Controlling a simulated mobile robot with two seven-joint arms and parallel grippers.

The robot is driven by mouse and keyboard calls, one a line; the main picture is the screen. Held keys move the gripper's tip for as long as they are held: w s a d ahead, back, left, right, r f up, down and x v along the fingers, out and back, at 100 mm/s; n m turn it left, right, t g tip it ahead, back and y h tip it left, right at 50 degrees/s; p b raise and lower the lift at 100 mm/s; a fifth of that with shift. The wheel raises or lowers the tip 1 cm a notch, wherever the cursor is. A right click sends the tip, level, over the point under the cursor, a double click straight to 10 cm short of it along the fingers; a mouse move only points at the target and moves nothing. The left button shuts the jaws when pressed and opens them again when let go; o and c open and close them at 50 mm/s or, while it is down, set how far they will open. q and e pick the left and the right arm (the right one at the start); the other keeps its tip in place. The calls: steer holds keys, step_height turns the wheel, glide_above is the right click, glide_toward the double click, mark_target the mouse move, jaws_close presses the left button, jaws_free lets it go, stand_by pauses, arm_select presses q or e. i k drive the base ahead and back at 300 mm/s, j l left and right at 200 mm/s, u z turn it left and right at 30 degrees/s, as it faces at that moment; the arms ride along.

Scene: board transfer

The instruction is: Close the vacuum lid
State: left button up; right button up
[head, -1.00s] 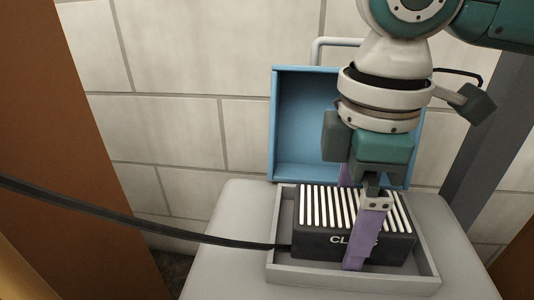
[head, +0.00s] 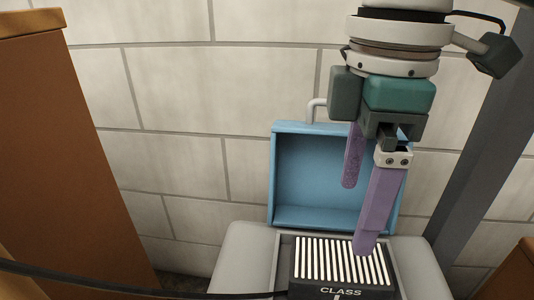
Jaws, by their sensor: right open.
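The blue lid (head: 305,168) stands open and upright behind the grey tray (head: 281,262), its hollow side facing me. A grey handle (head: 313,108) shows at its top. A black block (head: 343,291) with white stripes and the word "CLASS" lies in the tray. My right gripper (head: 358,218) is open and empty, its two purple fingers pointing down above the block and in front of the lid. The fingers cover part of the lid's right side. My left gripper is not in view.
A grey stand (head: 240,262) carries the tray. A dark cable (head: 130,291) runs in from the left towards the block. A brown panel (head: 75,150) stands at the left, and a grey post (head: 478,150) at the right. A pale block wall (head: 170,90) is behind.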

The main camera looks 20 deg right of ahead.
mark_target(307, 158)
steer(key=z, duration=1.05)
